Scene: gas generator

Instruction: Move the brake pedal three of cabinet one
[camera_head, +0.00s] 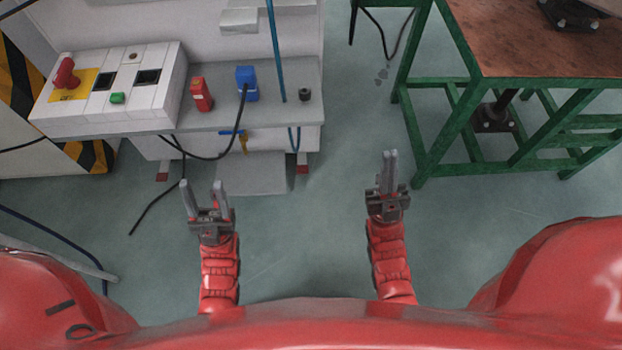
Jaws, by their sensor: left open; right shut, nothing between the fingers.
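A white-grey cabinet (295,42) stands at the upper left. Two small red pedal-like parts show low at its front, a left one (163,177) and a right one (303,170). I cannot tell which is brake pedal three. My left gripper (200,185) is open and empty, over the floor in front of the cabinet, to the right of the left red part. My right gripper (389,153) is shut and empty, well to the right of the right red part. Neither gripper appears to touch the cabinet.
A control box (150,105) with a red switch (66,75) sits on the cabinet's ledge, beside red (201,95) and blue (247,84) connectors. Black cables hang down near my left gripper. A green-framed table (470,150) stands at right. Floor between is clear.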

